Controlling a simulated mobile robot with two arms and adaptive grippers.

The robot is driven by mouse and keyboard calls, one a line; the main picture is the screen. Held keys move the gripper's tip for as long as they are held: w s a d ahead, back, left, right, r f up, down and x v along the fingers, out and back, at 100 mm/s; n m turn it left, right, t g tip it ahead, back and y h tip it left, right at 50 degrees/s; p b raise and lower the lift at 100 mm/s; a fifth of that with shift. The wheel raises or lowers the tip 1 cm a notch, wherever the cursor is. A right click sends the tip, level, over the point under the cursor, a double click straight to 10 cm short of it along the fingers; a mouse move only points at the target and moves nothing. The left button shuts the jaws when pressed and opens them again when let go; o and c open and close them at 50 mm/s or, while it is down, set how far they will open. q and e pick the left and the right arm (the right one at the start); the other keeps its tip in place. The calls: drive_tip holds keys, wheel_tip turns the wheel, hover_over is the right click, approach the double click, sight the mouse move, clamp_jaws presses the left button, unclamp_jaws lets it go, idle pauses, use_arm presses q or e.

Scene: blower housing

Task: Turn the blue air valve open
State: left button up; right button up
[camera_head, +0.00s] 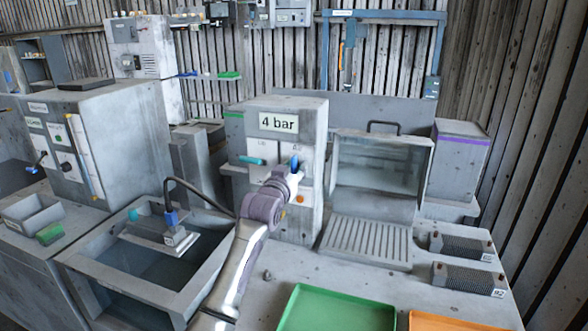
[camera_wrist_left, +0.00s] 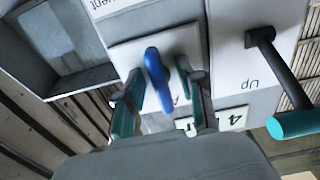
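The blue air valve (camera_head: 295,163) is a small blue lever on the front panel of the grey box labelled "4 bar" (camera_head: 314,122). My left gripper (camera_head: 291,177) is at this panel and hides part of it. In the left wrist view, the blue valve handle (camera_wrist_left: 157,76) stands between the two teal-padded fingers of my left gripper (camera_wrist_left: 160,88). Gaps show on both sides of the handle, so the fingers look open around it. My right gripper is not in any view.
A teal-handled lever (camera_wrist_left: 293,124) sticks out beside the valve panel. A clear-windowed cabinet (camera_head: 378,168) stands right of the box. A green tray (camera_head: 340,308) and an orange tray (camera_head: 440,322) lie in front. A sink (camera_head: 85,262) is at left.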

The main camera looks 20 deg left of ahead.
use_arm(q)
drive_tip(key=s, duration=1.2)
drive_tip(key=shift+a, duration=0.2)
